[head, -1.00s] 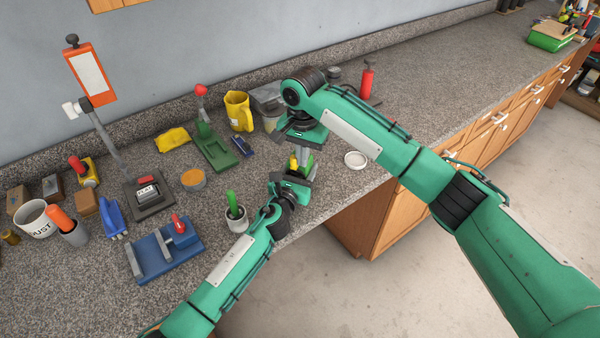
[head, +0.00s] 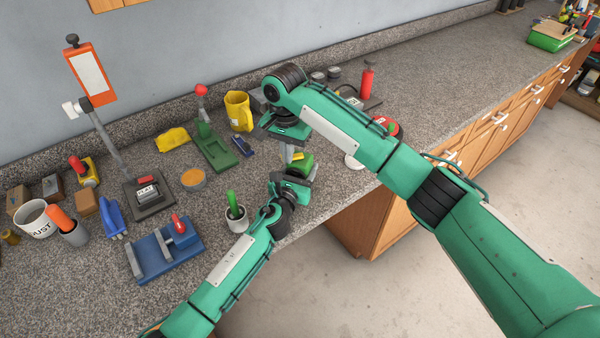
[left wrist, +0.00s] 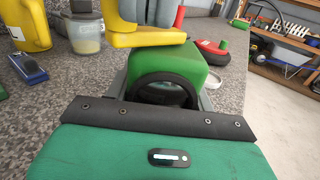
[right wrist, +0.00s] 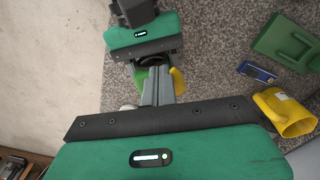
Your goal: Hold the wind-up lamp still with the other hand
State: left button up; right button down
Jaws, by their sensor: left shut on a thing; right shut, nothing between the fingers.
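The wind-up lamp has a green body (head: 298,165) with a yellow part (head: 304,156) on it. In the left wrist view its green body (left wrist: 208,58), dark round ring and yellow part (left wrist: 150,40) show close up. My left gripper (head: 294,182) is shut on the lamp near the counter's front edge. My right gripper (head: 289,151) is shut and empty, its fingers pointing down just above the lamp, by the yellow part. In the right wrist view its fingers (right wrist: 158,88) cover part of the lamp; whether they touch it I cannot tell.
A grey cup with a green handle (head: 237,217) stands left of my left gripper. A yellow jug (head: 239,111), green fixture (head: 213,146) and blue fixture (head: 165,250) stand on the counter (head: 260,175). A white lid (head: 353,162) lies near the edge, partly behind my right arm.

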jog(key=shift+w+a, duration=0.55)
jog(key=shift+w, duration=0.25)
jog(key=shift+w+a, duration=0.1)
jog(key=shift+w, duration=0.95)
jog(key=shift+w, duration=0.1)
jog(key=shift+w+d, duration=0.3)
jog(key=shift+w, duration=0.55)
